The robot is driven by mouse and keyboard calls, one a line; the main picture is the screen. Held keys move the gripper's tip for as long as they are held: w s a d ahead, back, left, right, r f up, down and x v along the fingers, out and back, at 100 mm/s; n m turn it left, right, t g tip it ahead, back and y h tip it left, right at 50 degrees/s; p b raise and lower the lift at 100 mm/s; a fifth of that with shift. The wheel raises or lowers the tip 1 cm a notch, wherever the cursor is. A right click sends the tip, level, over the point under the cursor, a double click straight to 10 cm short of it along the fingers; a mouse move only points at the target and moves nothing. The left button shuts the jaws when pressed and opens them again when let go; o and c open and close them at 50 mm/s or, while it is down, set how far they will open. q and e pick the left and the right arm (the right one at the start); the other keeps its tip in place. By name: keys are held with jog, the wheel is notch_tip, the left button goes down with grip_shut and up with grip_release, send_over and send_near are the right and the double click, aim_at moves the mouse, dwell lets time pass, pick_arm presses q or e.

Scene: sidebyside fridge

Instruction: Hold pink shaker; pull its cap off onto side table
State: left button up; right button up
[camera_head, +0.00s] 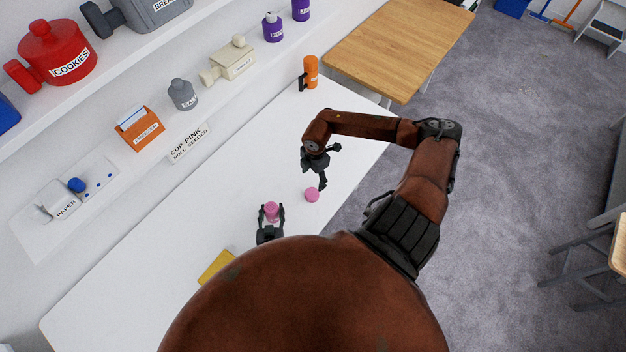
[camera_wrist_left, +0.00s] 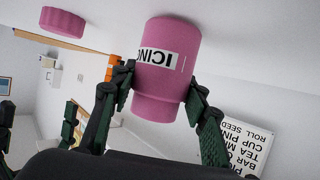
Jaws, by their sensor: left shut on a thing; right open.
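The pink shaker (camera_head: 271,211), marked "ICING", is upright and uncapped in my left gripper (camera_head: 270,222). In the left wrist view the shaker (camera_wrist_left: 168,55) sits between the two fingers, with its narrower neck toward the picture's bottom. I cannot tell if its base touches the white table. The pink cap (camera_head: 312,195) lies apart from it on the white table (camera_head: 235,195), to its right; the cap (camera_wrist_left: 62,22) also shows in the left wrist view. My right gripper (camera_head: 330,166) is open and empty, just above the cap and apart from it.
A yellow item (camera_head: 216,267) lies on the white table near my body. An orange shaker (camera_head: 311,72) stands at its far end, before a wooden table (camera_head: 395,45). Shelves along the left wall hold a red cookie jar (camera_head: 58,50), a grey shaker (camera_head: 182,94) and an orange box (camera_head: 140,128).

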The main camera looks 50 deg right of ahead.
pick_arm(q)
jog(key=o, duration=1.6)
jog(key=shift+o, duration=0.2)
jog(key=shift+s, duration=0.1)
jog(key=v, duration=1.2)
